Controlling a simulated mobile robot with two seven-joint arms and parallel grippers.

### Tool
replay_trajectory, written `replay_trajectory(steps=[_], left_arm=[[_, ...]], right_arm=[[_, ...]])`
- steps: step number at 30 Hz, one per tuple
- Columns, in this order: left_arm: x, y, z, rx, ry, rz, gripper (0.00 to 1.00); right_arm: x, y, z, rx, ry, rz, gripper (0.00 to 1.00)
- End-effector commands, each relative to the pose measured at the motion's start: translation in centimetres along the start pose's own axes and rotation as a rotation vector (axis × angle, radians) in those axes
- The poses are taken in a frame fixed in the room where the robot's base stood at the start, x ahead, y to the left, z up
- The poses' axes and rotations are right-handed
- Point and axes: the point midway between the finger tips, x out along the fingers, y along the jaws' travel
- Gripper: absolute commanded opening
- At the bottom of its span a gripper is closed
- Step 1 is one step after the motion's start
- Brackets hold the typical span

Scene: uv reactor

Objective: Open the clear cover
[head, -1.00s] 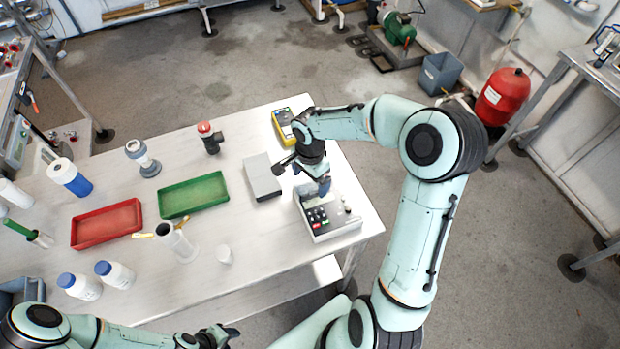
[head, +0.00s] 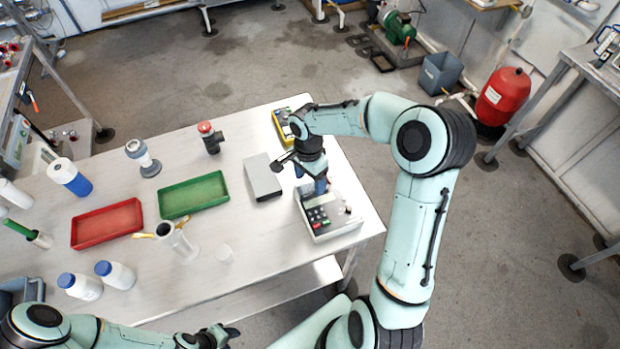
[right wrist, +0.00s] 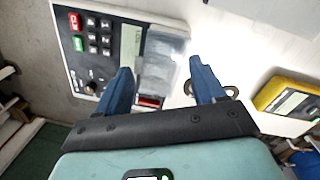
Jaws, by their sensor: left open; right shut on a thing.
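The control box (head: 333,221) stands at the right end of the table, with a keypad, a display and red and green keys. In the right wrist view the box (right wrist: 76,50) shows its keypad on the left and a clear cover (right wrist: 166,58) beside the display. My right gripper (head: 321,184) is over the far part of the box. In the right wrist view its blue fingers (right wrist: 160,78) stand on either side of the cover and are shut on it; the exact contact is hard to see. My left gripper (head: 218,336) is open and empty, off the table's front edge.
A grey block (head: 262,177) lies left of the box, and a yellow meter (head: 280,121) lies behind it. The table front near the box is clear.

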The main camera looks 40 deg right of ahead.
Motion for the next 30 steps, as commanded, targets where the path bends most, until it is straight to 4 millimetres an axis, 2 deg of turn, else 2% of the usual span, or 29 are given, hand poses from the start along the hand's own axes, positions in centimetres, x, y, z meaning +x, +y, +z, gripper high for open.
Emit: replay_trajectory(steps=[18, 30], left_arm=[[-0.2, 0.1, -0.2, 0.001, 0.003, 0.001, 0.43], [-0.2, 0.1, -0.2, 0.001, 0.003, 0.001, 0.43]], right_arm=[[-0.8, -1.6, -0.6, -0.006, -0.159, 0.391, 0.39], [-0.9, -1.9, -0.8, -0.005, -0.205, 0.498, 0.39]])
